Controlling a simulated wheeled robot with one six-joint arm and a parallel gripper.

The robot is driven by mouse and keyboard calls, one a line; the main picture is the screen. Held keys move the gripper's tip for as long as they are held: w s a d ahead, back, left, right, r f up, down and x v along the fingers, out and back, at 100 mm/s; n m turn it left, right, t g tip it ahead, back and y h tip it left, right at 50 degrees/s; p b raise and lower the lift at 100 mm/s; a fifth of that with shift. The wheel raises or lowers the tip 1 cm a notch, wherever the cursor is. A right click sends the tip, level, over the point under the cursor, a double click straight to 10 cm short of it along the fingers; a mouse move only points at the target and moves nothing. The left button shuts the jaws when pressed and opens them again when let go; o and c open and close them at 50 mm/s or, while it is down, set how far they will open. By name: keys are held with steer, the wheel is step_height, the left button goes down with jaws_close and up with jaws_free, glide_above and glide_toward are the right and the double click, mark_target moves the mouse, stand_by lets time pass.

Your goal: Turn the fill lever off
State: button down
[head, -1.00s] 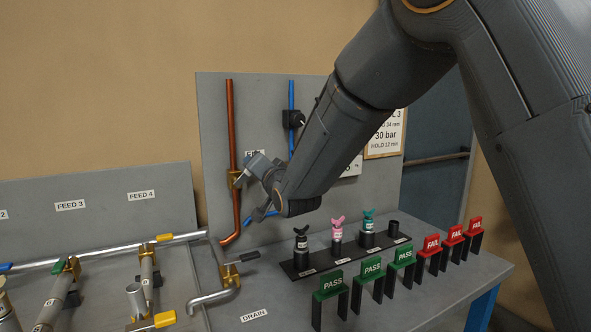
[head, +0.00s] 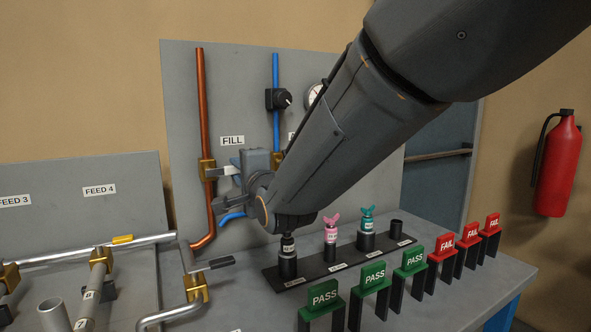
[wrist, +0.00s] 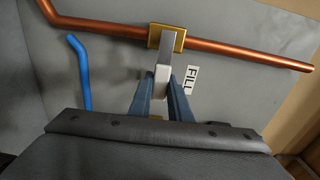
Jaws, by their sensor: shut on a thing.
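The fill lever (wrist: 163,80) is a pale grey handle on a brass valve body (wrist: 167,38), which sits on the copper pipe (wrist: 235,53). In the wrist view the lever lies across the pipe. My gripper (wrist: 164,80) is shut on the lever, one dark blue-grey finger on each side. In the head view the brass valve (head: 207,170) sits partway up the upright copper pipe (head: 203,100), and my gripper (head: 224,184) reaches it from the right.
Below my arm stand a black rack (head: 318,270) of small fittings and green PASS (head: 323,294) and red FAIL (head: 445,245) tags. Feed pipes (head: 100,262) lie at left.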

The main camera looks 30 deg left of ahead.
steer(key=shift+w, duration=0.1)
stand_by(0.5)
steer(key=c, duration=1.6)
jaws_free()
steer(key=shift+w+f, duration=0.1)
steer(key=shift+c, duration=0.2)
steer(key=shift+s+d, duration=0.2)
steer(key=shift+s, duration=0.05)
steer(key=b+v, duration=0.1)
steer(key=v, duration=0.6)
steer(key=shift+d+b, duration=0.15)
steer(key=shift+b, duration=0.15)
